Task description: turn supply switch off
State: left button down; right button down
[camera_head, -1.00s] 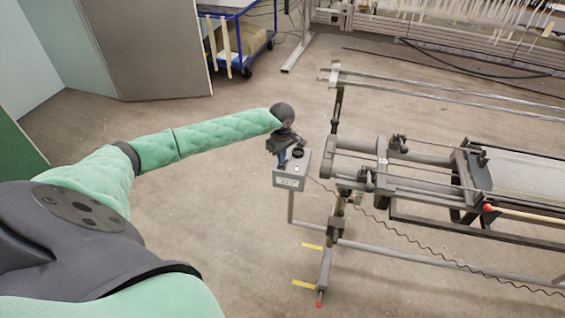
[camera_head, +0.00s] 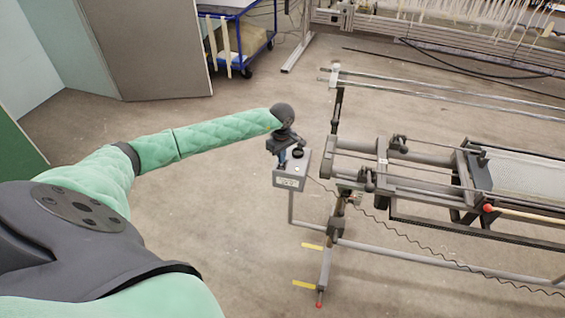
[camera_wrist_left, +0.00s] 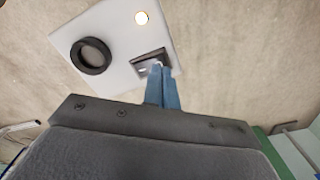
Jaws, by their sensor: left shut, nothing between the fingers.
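A grey control box (camera_head: 290,176) stands on a post at the left end of the metal frame. In the left wrist view its pale top face (camera_wrist_left: 112,38) carries a round black knob (camera_wrist_left: 91,55), a small lit round lamp (camera_wrist_left: 142,17) and a dark switch (camera_wrist_left: 150,60). My left gripper (camera_head: 283,158) is over the box's left side. In the left wrist view its blue fingers (camera_wrist_left: 157,72) are shut together with their tips at the switch; I cannot tell whether they press it. The fingertips partly cover the switch. My right gripper is out of view.
The metal frame machine (camera_head: 430,180) with bars and rollers fills the right side. A coiled black cable (camera_head: 400,226) runs from the box along it. A blue cart (camera_head: 236,35) stands at the back. The floor left of the box is clear.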

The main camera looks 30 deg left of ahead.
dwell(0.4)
pick_arm(q)
jog(key=shift+f+b, duration=0.95)
jog(key=shift+f, duration=0.1)
dwell(0.8)
jog(key=shift+s, duration=0.1)
jog(key=shift+r+p, duration=0.55)
jog(key=shift+r, duration=2.95)
